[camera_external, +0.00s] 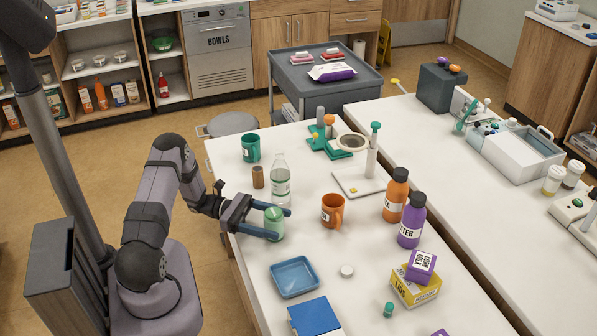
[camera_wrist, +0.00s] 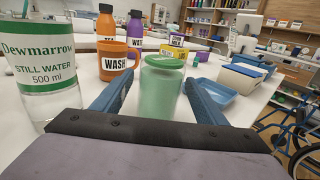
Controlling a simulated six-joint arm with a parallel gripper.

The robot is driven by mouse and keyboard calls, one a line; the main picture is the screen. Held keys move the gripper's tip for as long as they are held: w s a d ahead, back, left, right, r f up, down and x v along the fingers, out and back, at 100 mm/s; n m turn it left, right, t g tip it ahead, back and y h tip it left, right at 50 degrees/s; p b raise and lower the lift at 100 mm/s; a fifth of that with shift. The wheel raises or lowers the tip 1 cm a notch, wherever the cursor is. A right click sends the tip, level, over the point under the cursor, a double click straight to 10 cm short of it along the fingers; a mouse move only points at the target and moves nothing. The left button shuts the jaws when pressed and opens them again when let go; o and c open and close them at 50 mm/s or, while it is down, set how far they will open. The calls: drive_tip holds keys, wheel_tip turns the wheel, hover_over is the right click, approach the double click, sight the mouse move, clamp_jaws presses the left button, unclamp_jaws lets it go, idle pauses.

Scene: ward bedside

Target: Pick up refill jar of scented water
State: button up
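A pale green, translucent jar with a green lid (camera_external: 274,226) stands upright on the white table near its left edge. No readable label shows on it; it may be the refill jar of scented water. My gripper (camera_external: 284,224) is low over the table, with its blue fingers apart on either side of the jar. In the wrist view, the jar (camera_wrist: 161,95) stands between the open fingers (camera_wrist: 162,84). A gap shows between the left finger and the jar; the right finger looks very close, and contact cannot be told.
A Dewmarrow still water bottle (camera_external: 281,182) stands just behind the gripper. An orange WASH mug (camera_external: 331,211) stands right of the jar. A blue tray (camera_external: 295,278) lies in front. Orange (camera_external: 396,193) and purple (camera_external: 411,222) bottles stand farther right. Bare table lies between the mug and tray.

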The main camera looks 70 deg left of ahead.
drive_tip(key=c, duration=1.2)
drive_tip(key=shift+o, duration=0.2)
drive_tip(key=shift+r, duration=0.2)
